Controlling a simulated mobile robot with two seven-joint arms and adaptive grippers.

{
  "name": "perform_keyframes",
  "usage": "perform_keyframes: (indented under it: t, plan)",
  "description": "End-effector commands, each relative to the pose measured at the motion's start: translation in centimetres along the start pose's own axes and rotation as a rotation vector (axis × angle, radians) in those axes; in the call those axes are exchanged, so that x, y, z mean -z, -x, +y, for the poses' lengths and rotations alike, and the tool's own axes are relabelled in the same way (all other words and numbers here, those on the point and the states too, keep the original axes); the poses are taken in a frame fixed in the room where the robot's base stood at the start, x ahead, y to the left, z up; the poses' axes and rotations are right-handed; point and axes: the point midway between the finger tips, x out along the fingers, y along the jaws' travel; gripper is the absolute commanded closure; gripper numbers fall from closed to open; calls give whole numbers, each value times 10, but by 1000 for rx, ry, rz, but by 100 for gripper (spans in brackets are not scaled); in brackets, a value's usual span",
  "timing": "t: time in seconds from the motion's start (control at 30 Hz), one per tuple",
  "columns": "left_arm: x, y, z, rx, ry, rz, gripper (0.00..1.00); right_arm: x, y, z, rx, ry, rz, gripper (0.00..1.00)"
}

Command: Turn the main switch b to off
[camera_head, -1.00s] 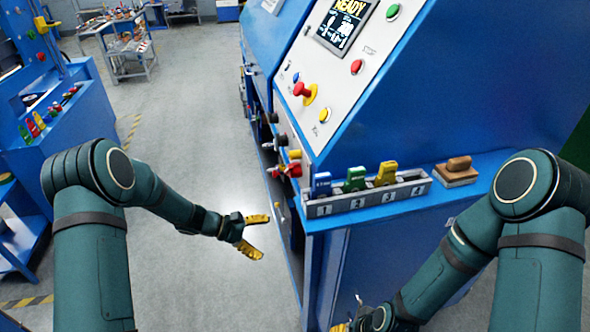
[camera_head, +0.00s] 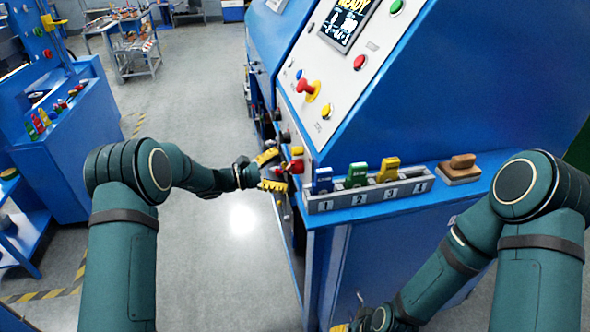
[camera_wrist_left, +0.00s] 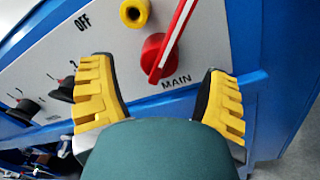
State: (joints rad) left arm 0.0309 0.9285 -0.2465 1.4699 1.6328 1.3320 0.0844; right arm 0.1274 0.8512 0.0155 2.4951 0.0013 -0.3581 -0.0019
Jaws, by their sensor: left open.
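The main switch (camera_wrist_left: 153,52) is a red rotary knob with a long red and white handle, above a MAIN label in the left wrist view. Its handle slants up to the right, and an OFF label (camera_wrist_left: 83,20) is at the upper left. In the head view the red knob (camera_head: 297,166) is on the machine's front. My left gripper (camera_head: 277,171) is open in front of it. In the left wrist view its yellow fingers (camera_wrist_left: 158,68) stand on either side of the knob, with no clear contact. Only a yellow bit of my right gripper (camera_head: 340,327) shows at the bottom edge.
A numbered rack (camera_head: 368,194) with coloured tagged pieces sits on the ledge close right of my left gripper. Open floor (camera_head: 205,100) lies to the left.

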Motion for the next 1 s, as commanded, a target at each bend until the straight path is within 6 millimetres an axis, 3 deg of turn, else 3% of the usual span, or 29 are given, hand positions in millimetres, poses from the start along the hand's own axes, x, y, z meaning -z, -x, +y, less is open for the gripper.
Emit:
perform_keyframes:
  t: [0.1, 0.3, 0.67, 0.9, 1.0]
  plan:
    - [1, -20, -1, 3, -1, 0, 24, 0, -3, 1, 0, 0, 2, 53]
    - [0, -38, 0, 1, 0, 1, 24, 1, -5, 2, 0, 0, 3, 53]
    - [0, -42, 0, 0, 0, 1, 24, 1, -5, 2, 0, 0, 3, 53]
    - [0, -41, 0, 1, 0, 1, 100, 1, -5, 2, 0, 0, 3, 53]
    - [0, -41, 0, 1, 1, 1, 100, 1, -5, 2, 0, 0, 3, 53]
